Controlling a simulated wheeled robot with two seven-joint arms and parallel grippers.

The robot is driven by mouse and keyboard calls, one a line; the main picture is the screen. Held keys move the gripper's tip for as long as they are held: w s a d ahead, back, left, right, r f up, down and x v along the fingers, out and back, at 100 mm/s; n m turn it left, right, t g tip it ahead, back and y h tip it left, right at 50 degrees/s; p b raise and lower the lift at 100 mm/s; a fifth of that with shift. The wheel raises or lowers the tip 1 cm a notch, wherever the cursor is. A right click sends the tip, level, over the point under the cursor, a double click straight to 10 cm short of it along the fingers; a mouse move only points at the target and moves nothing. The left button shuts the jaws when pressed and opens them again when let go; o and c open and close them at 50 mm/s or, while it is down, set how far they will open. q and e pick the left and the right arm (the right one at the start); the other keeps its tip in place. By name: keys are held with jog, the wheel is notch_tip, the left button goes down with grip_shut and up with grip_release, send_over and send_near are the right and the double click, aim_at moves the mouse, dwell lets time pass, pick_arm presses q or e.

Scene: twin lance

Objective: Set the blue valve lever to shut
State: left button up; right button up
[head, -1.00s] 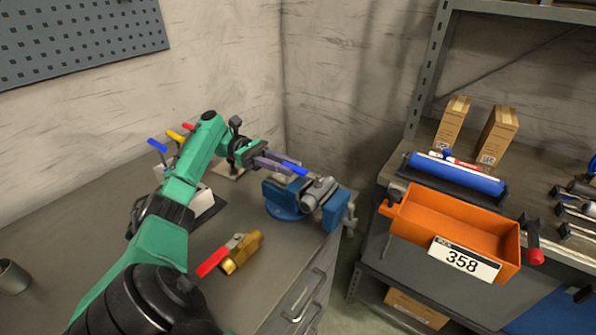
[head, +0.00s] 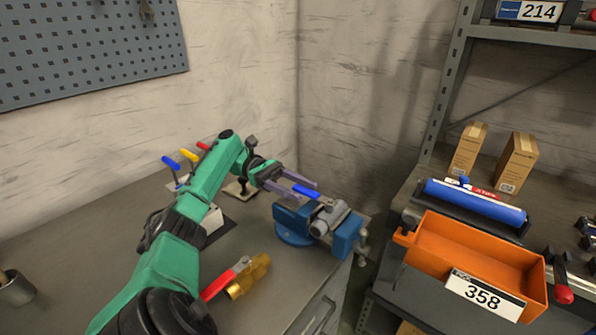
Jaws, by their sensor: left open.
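A blue lever (head: 306,192) sits at a grey valve (head: 328,218), which is held in a blue vise (head: 294,217) on the bench. My left gripper (head: 303,187) is open, with its two purple-grey fingers right at this lever. I cannot tell whether they touch it or how much of it lies between them. A second blue lever (head: 170,162) stands at the back left in a row with a yellow lever (head: 188,155) and a red lever (head: 203,146), partly hidden by my left arm. My right gripper is not in view.
A grey cup (head: 15,288) stands at the far left. To the right, a shelf holds an orange bin (head: 468,252), a blue roll (head: 475,203) and cartons (head: 516,162).

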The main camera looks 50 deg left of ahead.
pick_arm(q)
notch_tip(320, 180, up, 20)
jog(key=p, duration=0.2)
dwell(0.4)
